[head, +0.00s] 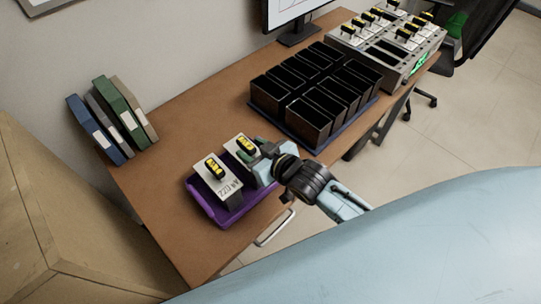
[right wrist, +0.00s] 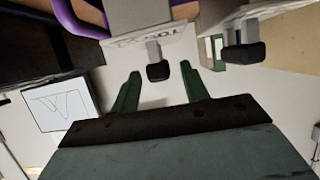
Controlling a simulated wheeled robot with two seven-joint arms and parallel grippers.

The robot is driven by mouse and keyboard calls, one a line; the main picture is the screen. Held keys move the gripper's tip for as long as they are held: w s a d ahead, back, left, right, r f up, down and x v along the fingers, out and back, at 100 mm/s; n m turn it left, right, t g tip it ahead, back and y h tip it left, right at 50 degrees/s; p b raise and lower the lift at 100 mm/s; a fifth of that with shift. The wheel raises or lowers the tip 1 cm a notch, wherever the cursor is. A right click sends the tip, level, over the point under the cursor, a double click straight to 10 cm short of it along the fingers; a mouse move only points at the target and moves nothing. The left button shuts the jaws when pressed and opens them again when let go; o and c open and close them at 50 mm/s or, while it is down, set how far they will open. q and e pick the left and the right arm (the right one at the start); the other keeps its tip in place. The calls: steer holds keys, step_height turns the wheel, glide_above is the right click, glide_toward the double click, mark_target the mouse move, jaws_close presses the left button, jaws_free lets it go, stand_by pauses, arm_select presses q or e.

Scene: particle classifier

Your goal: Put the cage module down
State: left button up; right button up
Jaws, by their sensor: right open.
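Two pale grey modules with yellow-and-black handles, which I take to be cage modules, stand upright in a purple tray (head: 236,211) at the near end of the table. One module (head: 224,186) is on the left, the other (head: 241,144) on the right beside my right gripper (head: 256,153). In the right wrist view my right gripper (right wrist: 160,82) is open, its green fingers apart on either side of one module's black handle (right wrist: 158,71), not closed on it. The gripper partly hides the right module in the head view. My left gripper is not in view.
A block of black bins (head: 318,90) stands beyond the tray. A grey rack (head: 392,65) with several similar modules is at the far end, near a monitor (head: 296,20). Binders (head: 112,118) lean by the wall. Bare wooden table (head: 170,140) lies between binders and tray.

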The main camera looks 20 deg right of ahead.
steer(key=v, duration=0.9)
steer(key=shift+p, duration=0.4)
stand_by(0.7)
